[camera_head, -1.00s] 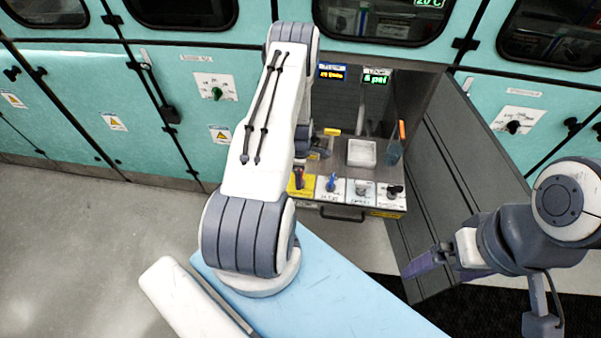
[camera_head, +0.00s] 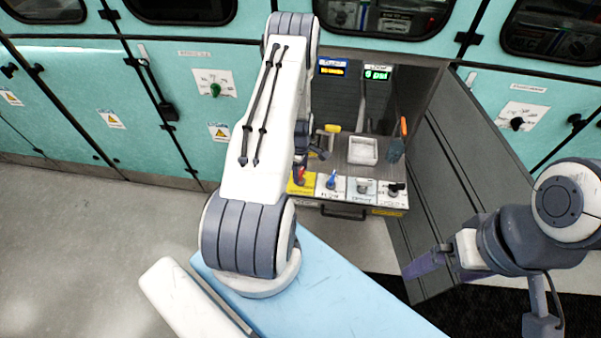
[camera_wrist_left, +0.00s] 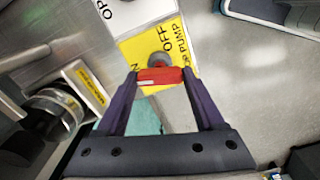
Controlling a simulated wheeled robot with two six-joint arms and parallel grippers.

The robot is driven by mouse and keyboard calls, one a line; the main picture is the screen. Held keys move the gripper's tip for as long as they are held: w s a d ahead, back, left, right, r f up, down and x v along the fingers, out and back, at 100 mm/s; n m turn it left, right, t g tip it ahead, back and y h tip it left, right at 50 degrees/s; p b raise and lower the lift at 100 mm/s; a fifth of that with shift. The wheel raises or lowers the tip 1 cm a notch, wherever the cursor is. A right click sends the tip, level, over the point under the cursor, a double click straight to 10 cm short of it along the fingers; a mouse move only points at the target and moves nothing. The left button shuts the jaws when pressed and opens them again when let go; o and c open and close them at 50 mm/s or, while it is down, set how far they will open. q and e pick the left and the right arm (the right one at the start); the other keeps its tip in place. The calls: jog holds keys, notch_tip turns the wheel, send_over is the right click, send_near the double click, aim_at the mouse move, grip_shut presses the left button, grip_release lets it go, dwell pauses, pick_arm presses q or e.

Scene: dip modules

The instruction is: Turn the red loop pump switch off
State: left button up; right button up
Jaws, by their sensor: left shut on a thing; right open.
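The red pump switch (camera_wrist_left: 160,76) is a red bar handle on a grey round base on a yellow plate (camera_wrist_left: 185,50). My left gripper (camera_wrist_left: 160,74) is shut on the handle, one finger at each end. The handle lies crosswise in the left wrist view. The word OFF shows beside the base, and part of ON shows at the left near a fingertip. In the head view the yellow plate (camera_head: 296,188) is at the left end of the control row, and my left arm partly hides the switch. My right gripper (camera_head: 425,264) is open and empty, well away at the right.
A blue switch (camera_head: 331,181) and other knobs sit right of the yellow plate. A white tray (camera_head: 362,151) and an orange-topped tool (camera_head: 399,143) are behind them. An open dark door (camera_head: 450,190) stands at the right.

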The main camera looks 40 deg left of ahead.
aim_at(301, 172)
pick_arm(q)
jog(key=m+b, duration=0.2)
jog(key=m, duration=0.1)
jog(key=shift+m, duration=0.4)
jog(key=m+b, duration=0.1)
jog(key=m, duration=0.2)
jog(key=shift+m, duration=0.3)
jog(key=m+b, duration=0.1)
jog(key=m, duration=0.2)
jog(key=shift+m+b, duration=0.8)
jog(key=shift+m, duration=1.3)
jog(key=shift+r, duration=0.1)
jog(key=o, duration=1.4)
notch_tip(301, 172, up, 10)
jog(key=shift+r+b, duration=0.2)
jog(key=shift+b, duration=0.5)
